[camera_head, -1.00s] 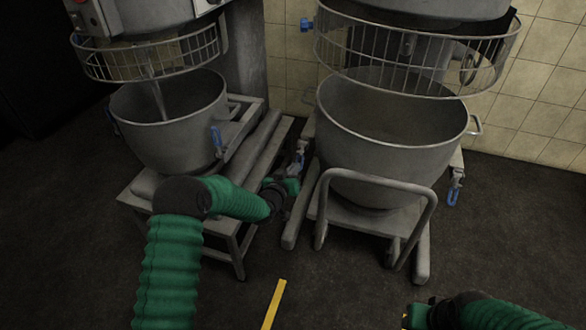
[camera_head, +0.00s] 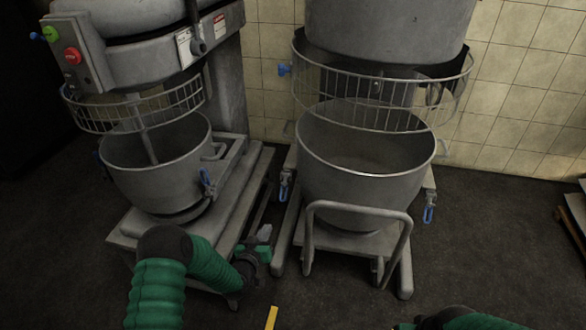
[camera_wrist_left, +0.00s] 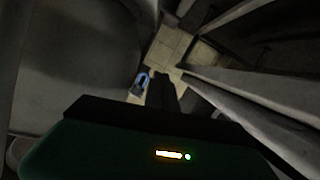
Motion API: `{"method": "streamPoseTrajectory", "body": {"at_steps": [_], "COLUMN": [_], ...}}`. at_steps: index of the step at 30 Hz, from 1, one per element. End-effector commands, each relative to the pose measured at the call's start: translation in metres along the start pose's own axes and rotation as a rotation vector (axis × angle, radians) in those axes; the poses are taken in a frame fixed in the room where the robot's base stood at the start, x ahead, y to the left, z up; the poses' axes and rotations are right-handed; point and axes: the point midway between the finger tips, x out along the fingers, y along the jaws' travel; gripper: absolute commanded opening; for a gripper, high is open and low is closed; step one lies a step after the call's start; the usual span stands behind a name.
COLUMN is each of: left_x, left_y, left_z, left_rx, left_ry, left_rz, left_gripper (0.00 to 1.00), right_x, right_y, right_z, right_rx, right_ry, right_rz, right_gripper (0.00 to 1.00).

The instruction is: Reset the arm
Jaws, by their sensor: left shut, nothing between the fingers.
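My left arm, in a green sleeve, comes in from the lower left of the head view. My left gripper (camera_head: 264,240) is at its end, low in the gap between the two mixers, shut and empty. My right arm shows only as a bit of green and dark sleeve at the bottom edge of the head view. The right gripper is not clearly seen.
The left mixer (camera_head: 140,55) has a steel bowl (camera_head: 160,170). The right mixer has a larger bowl (camera_head: 360,170) on a wheeled cart with a tube handle (camera_head: 360,207). A yellow floor strip (camera_head: 271,318) lies near the front.

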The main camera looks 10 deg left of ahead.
Motion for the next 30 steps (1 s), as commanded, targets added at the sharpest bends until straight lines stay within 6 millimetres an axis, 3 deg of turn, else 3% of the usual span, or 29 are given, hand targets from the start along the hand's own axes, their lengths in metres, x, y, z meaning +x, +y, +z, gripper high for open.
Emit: {"method": "streamPoseTrajectory", "body": {"at_steps": [4,7,14,18,24,25,27,30], "left_x": [-0.007,-0.033,-0.166,-0.246,-0.348,-0.361,-0.364,-0.371], "left_y": [0.011,0.026,0.039,0.045,0.057,0.059,0.067,0.075], "left_z": [-0.013,-0.03,-0.051,-0.053,-0.049,-0.051,-0.085,-0.114], "left_rx": [0.039,0.11,0.212,0.207,0.166,0.161,0.161,0.161], "left_ry": [-0.078,-0.241,-0.672,-0.854,-1.059,-1.083,-1.08,-1.08], "left_rz": [0.002,-0.013,-0.128,-0.181,-0.219,-0.22,-0.221,-0.221], "left_gripper": [0.0,0.0,0.0,0.0,0.0,0.0,0.0,0.0], "right_x": [-0.004,-0.009,-0.02,-0.025,-0.03,-0.035,-0.07,-0.101], "right_y": [0.0,0.0,0.0,0.0,0.0,0.0,0.0,0.0], "right_z": [-0.001,-0.002,-0.005,-0.006,-0.007,-0.008,-0.016,-0.024], "right_rx": [0.0,0.0,0.0,0.0,0.0,0.0,0.0,0.0], "right_ry": [0.0,0.0,0.0,0.0,0.0,-0.001,-0.001,0.001], "right_rz": [0.0,0.0,0.0,0.0,0.0,0.0,0.0,0.0], "right_gripper": [0.43,0.43,0.43,0.43,0.43,0.43,0.43,0.43]}}
